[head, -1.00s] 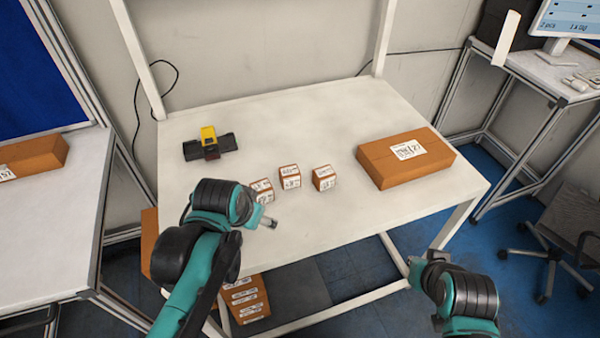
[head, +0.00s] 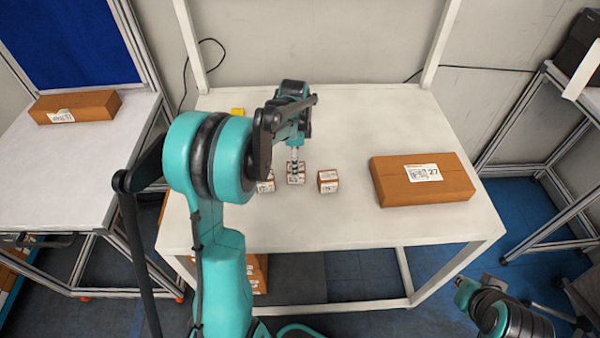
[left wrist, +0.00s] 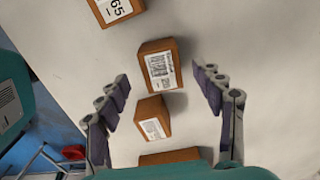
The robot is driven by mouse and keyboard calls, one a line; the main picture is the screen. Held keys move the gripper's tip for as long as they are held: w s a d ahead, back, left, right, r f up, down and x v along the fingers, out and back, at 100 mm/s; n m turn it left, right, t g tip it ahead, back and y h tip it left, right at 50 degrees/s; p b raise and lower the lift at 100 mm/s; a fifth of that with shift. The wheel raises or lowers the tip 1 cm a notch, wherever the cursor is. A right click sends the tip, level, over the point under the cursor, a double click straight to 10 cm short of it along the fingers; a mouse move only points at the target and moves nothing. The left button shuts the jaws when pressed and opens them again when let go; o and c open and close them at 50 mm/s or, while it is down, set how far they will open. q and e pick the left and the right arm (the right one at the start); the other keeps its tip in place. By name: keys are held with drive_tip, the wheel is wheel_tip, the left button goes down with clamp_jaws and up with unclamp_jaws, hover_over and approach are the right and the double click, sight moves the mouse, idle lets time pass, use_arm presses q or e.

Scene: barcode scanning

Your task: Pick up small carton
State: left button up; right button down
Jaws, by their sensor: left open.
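Three small brown cartons with white labels stand in a row on the white table: a left one (head: 266,184), a middle one (head: 296,178) and a right one (head: 328,182). My left gripper (head: 296,160) points down at the middle carton from just above it. In the left wrist view its fingers (left wrist: 162,82) are spread wide, with a labelled carton (left wrist: 160,66) between and beyond the tips and another carton (left wrist: 152,118) nearer the palm. I see no contact. My right gripper (head: 464,290) is at the lower right, away from the cartons; its jaw state is unclear.
A large labelled carton (head: 422,182) lies on the right of the table (head: 390,120). A yellow device (head: 237,111) is mostly hidden behind my left arm. Another carton (head: 75,107) lies on the left-hand table. The middle back of the table is clear.

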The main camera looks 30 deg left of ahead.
use_arm(q)
wheel_tip(320, 180, down, 6)
drive_tip(key=shift+w+b, duration=0.15)
drive_tip(key=shift+b, duration=0.7)
drive_tip(key=shift+r, duration=0.1)
drive_tip(key=c, duration=1.4)
